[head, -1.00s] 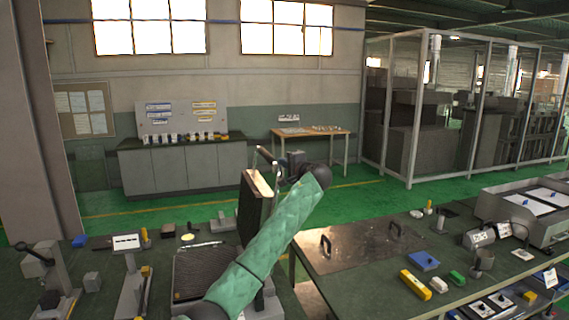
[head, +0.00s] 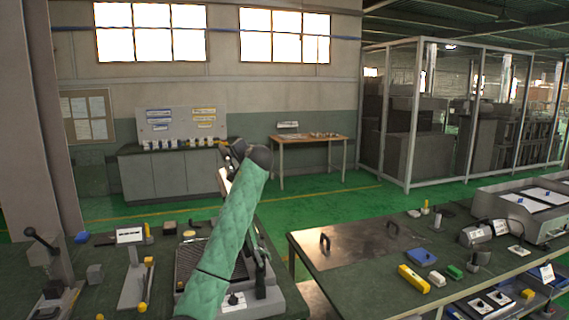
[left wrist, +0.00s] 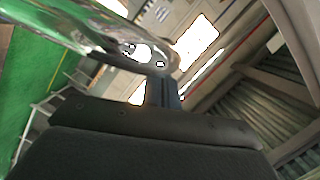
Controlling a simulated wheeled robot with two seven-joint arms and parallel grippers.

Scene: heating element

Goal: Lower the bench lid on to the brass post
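The bench lid (head: 224,178) stands raised over the bench unit. Only its pale edge shows left of my green left arm, which hides the rest. The ribbed dark plate of the bench unit (head: 188,262) lies under it. My left gripper (head: 232,152) is at the lid's upper end, and its fingers are too small and covered to read. In the left wrist view a dark finger (left wrist: 163,92) meets a shiny bar (left wrist: 115,38); whether it grips the bar is unclear. I cannot make out the brass post. My right gripper is not in view.
A lever stand (head: 45,255) and a sign stand (head: 130,262) are left of the bench unit. A second table (head: 345,262) on the right holds a metal plate with handles, a blue block (head: 422,257) and a yellow block (head: 414,278). A gap separates the tables.

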